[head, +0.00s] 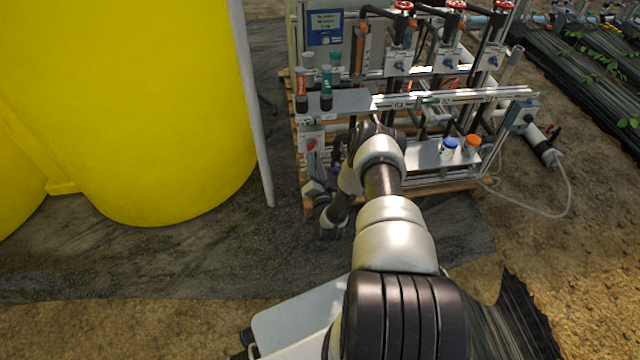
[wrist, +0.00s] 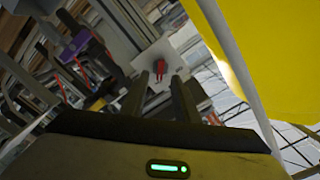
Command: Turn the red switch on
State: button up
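The red switch (wrist: 160,72) is a small red rotary handle on a pale square plate (wrist: 178,62) in the wrist view. In the head view the red switch (head: 311,144) sits on a light plate at the left front of the skid, below a small shelf. There its handle looks slanted; its exact setting is hard to tell. My gripper (wrist: 160,86) points at the switch, its two dark fingers apart with a gap between them. The handle shows just beyond the fingertips, apparently not gripped. In the head view my arm hides part of the skid and the fingertips are not clear.
A large yellow tank (head: 130,110) and a grey post (head: 251,100) stand left of the skid. A grey shelf (head: 350,101) with several bottles is above the switch. Red-handled valves (head: 403,7) line the top. A lower shelf (head: 425,156) holds blue-capped and orange-capped jars.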

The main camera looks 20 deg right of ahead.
jog(key=p+v, duration=0.2)
jog(key=v, duration=1)
